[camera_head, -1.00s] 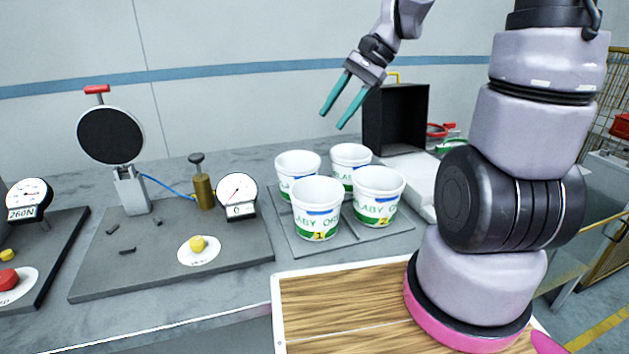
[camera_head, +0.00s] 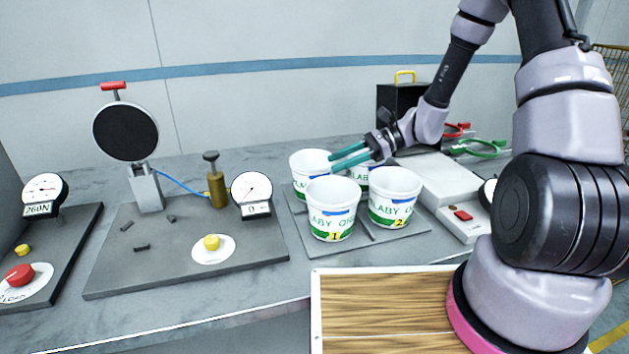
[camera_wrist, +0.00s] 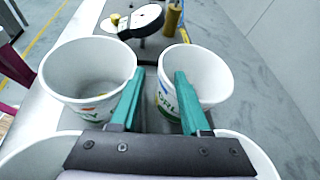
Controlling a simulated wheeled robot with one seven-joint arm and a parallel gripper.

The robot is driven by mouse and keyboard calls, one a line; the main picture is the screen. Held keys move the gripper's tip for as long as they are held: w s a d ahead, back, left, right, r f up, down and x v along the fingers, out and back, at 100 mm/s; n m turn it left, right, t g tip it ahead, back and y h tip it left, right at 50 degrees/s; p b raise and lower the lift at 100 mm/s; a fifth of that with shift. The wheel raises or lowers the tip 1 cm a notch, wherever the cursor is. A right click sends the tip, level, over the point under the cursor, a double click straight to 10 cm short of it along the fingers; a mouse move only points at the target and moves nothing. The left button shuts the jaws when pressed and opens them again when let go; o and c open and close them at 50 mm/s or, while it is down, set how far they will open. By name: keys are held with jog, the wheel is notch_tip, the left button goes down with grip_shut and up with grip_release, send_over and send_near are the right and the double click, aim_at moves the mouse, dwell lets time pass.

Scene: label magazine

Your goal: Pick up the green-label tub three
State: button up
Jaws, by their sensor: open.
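Four white tubs with green labels stand in a two-by-two group on a grey tray (camera_head: 322,248). The front left tub (camera_head: 331,208) shows a 1, and the front right tub (camera_head: 394,200) shows a 2. The back left tub (camera_head: 304,180) and back right tub (camera_head: 362,176) show no readable number, so I cannot tell which is three. My gripper (camera_head: 334,164) is open and empty, its teal fingers pointing left at the back left tub's rim. In the wrist view, my gripper (camera_wrist: 159,74) has its right finger overlapping the right tub (camera_wrist: 205,75); contact is unclear.
Left of the tray is a grey board (camera_head: 180,262) with a gauge (camera_head: 252,194) and a brass-coloured plunger (camera_head: 216,190). A black box (camera_head: 398,108) and a white device (camera_head: 440,180) stand to the right. A wooden-topped surface (camera_head: 385,305) is in front.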

aim_at(317, 170)
jog(key=x, duration=0.6)
jog(key=shift+w+a+f, duration=0.2)
jog(key=shift+w+f, duration=0.05)
grip_shut()
dwell(1.2)
